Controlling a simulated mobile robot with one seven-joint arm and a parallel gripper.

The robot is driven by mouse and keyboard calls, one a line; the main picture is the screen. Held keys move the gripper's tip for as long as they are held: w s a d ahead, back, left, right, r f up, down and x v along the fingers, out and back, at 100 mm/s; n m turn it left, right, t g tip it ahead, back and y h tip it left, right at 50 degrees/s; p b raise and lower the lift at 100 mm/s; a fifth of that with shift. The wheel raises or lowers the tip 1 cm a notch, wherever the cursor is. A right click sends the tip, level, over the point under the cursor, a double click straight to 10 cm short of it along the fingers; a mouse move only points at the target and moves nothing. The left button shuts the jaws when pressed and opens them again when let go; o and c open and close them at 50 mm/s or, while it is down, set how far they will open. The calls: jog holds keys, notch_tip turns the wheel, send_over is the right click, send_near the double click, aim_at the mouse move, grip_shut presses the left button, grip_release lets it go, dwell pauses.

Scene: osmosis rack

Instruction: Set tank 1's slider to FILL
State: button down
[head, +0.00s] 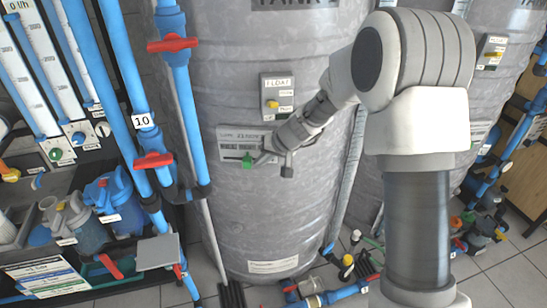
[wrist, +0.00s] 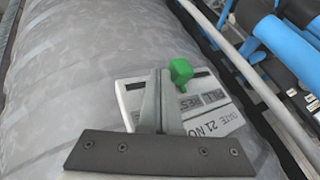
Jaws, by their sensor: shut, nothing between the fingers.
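The slider panel (head: 231,146) is a pale plate with printed labels on the grey ribbed tank (head: 255,215). Its green slider knob (head: 247,160) sits partway along a dark horizontal slot, with slot visible on its left. My gripper (head: 261,157) is shut and empty, its tips just right of the knob. In the wrist view the shut fingers (wrist: 161,80) stand just left of the green knob (wrist: 180,70) and cover part of the panel (wrist: 225,115). Whether they touch the knob I cannot tell. The labels there are partly hidden; FILL seems to show near the fingers.
A FLOAT panel (head: 277,88) with a yellow knob is above the slider. Blue pipes with red valve handles (head: 173,44) run close on the left. A second tank (head: 497,95) stands at the right. Pipes and fittings lie on the floor below.

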aim_at(238, 159)
jog(key=shift+a, duration=0.3)
jog(key=shift+w+a, duration=0.2)
jog(key=shift+a, duration=2.9)
